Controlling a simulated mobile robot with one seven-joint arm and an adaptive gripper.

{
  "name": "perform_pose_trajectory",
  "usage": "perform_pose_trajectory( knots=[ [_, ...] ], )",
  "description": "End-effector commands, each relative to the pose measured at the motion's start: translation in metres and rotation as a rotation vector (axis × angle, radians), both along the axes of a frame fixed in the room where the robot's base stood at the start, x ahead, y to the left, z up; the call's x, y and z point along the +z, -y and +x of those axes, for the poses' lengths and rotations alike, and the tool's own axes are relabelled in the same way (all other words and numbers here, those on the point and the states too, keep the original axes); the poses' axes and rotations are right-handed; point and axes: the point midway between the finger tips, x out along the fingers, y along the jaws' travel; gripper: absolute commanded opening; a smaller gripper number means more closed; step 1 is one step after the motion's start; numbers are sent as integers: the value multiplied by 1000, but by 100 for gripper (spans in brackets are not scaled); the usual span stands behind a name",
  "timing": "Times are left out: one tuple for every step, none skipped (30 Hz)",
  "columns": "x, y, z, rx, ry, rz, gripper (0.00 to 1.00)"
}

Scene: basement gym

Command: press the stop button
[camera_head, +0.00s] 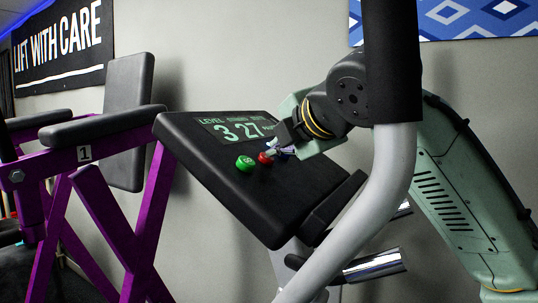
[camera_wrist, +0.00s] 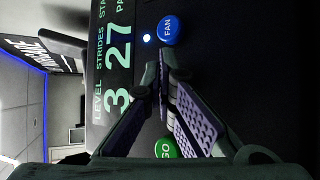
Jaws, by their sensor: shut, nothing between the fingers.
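A red button (camera_head: 265,158) sits on the black sloped console (camera_head: 300,195), beside a green button (camera_head: 244,163). Its label is too small to read. My gripper (camera_head: 273,149) is shut and empty, with its fingertips right at the red button's right side; I cannot tell whether they touch it. In the wrist view my gripper (camera_wrist: 165,62) points at the console between the blue FAN button (camera_wrist: 167,30) and the green GO button (camera_wrist: 165,148). The fingers hide the red button there.
A lit display (camera_head: 238,130) lies above the buttons and reads 3 and 27. A grey handlebar tube (camera_head: 385,190) with a black grip crosses in front of my arm. A purple-framed bench (camera_head: 125,220) stands at left, near the wall.

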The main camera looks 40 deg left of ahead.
Motion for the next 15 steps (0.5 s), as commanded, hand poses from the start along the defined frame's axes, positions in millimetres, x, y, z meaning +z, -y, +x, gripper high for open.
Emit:
perform_pose_trajectory(
  knots=[
    [0,0,0,1,0,-1,0],
    [0,0,0,1,-1,-1,0],
    [0,0,0,1,-1,-1,0],
    [1,0,0,1,-1,-1,0],
    [2,1,0,1,-1,-1,0],
    [4,1,0,1,-1,-1,0],
    [5,2,0,1,0,0,0],
    [7,3,0,1,0,0,0],
    [9,4,1,1,0,0,0],
    [11,5,1,2,-1,0,0],
    [12,6,1,2,-1,0,0],
    [14,7,1,2,-1,1,0],
    [15,8,1,2,-1,0,0],
    [15,8,2,2,-1,0,0],
    [16,9,2,2,-1,0,0]
  ],
)
